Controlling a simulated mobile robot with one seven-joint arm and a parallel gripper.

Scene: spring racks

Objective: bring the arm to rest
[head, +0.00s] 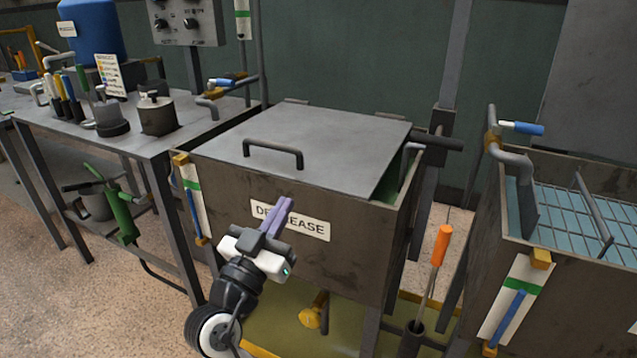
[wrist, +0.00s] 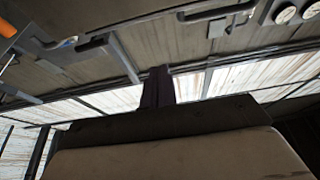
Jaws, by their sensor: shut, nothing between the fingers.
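My gripper (head: 284,207) is in front of the tank labelled DEGREASE (head: 340,262) in the head view, its purple-grey fingers pointing up and overlapping the label (head: 312,225). The fingers are together and nothing shows between them. My arm comes up from the lower left. In the wrist view the dark closed fingers of my gripper (wrist: 157,85) stand in the middle, above the pale gripper body. Whether the gripper touches the tank front, I cannot tell.
A grey lid (head: 330,140) with a dark handle covers most of the DEGREASE tank. A steel table (head: 190,140) with a pot (head: 157,117) stands left. A second tank (head: 480,225) with a wire rack stands right. An orange-handled tool (head: 441,245) stands upright between the tanks.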

